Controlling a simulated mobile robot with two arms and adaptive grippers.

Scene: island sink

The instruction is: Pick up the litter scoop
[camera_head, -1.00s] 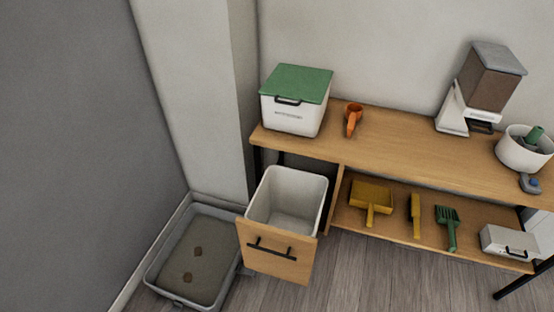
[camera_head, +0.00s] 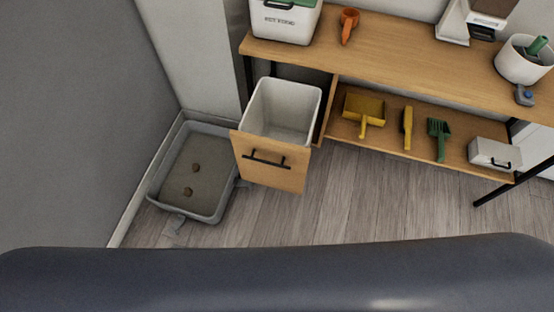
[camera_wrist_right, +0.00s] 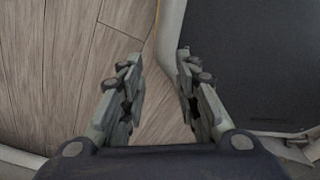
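The green slotted litter scoop (camera_head: 438,138) lies on the lower wooden shelf in the head view. Its head points to the back and its handle toward the front edge. A yellow brush (camera_head: 407,128) lies to its left and a white box with a dark handle (camera_head: 494,154) stands to its right. My right gripper (camera_wrist_right: 157,78) shows in the right wrist view, its two fingers apart with only wood floor between them. It is empty and the scoop is not in that view. My left gripper is in neither view.
A yellow dustpan (camera_head: 364,107) lies farther left on the shelf. A pulled-out bin (camera_head: 270,161) with a wooden front juts over the floor. A grey litter tray (camera_head: 212,212) with brown clumps sits left of it. The floor before the shelf is clear.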

